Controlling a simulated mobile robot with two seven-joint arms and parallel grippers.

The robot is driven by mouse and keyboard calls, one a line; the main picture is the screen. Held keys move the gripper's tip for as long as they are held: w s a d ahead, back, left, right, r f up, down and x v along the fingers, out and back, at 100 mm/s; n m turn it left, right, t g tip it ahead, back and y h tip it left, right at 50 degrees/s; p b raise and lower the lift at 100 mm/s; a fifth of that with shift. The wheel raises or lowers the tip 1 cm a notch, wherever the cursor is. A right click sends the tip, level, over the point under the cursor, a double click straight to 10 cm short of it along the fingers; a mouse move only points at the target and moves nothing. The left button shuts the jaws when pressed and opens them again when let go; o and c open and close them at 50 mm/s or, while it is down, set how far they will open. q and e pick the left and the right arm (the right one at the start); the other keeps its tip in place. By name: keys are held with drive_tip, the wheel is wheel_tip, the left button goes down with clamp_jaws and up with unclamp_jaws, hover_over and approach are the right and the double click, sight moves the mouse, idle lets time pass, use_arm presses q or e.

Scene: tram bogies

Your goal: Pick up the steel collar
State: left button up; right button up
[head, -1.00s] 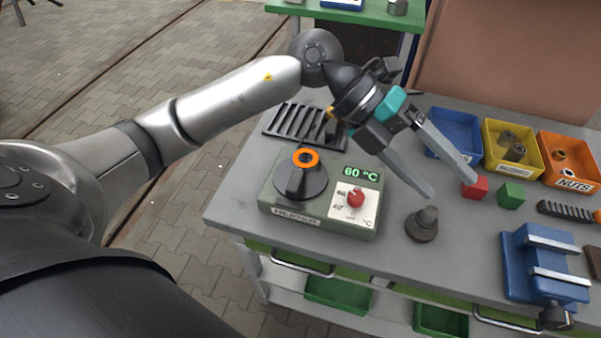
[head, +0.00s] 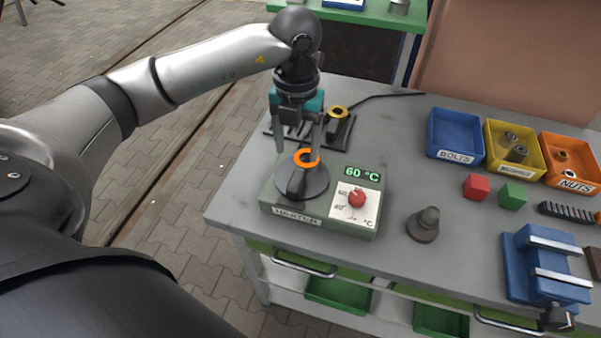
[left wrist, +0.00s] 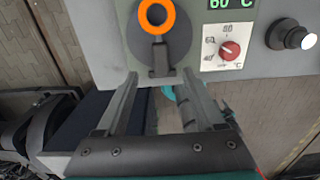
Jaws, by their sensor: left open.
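An orange-topped ring (head: 300,162) stands on the round dark disc (head: 302,187) of the green heater (head: 345,222). It also shows in the left wrist view (left wrist: 170,23) as a ring with a dark centre. No plain grey collar is plain to see, so I cannot tell whether this ring is the steel collar. My left gripper (head: 298,142) points down over the heater's back left, its fingers apart and empty. In the left wrist view the fingertips (left wrist: 160,76) sit below the ring. My right gripper is not in view.
A slotted black rack (head: 340,135) with a brass ring (head: 337,112) stands behind the heater. A dark stepped post (head: 423,224) stands right of it. Red (head: 476,187) and green (head: 513,195) blocks, bins and a blue vise (head: 545,265) are further right.

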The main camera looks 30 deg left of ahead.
sight(298, 175)
use_arm(q)
wheel_tip(298, 175, down, 8)
drive_tip(key=shift+w+f, duration=0.15)
clamp_jaws()
idle(0.8)
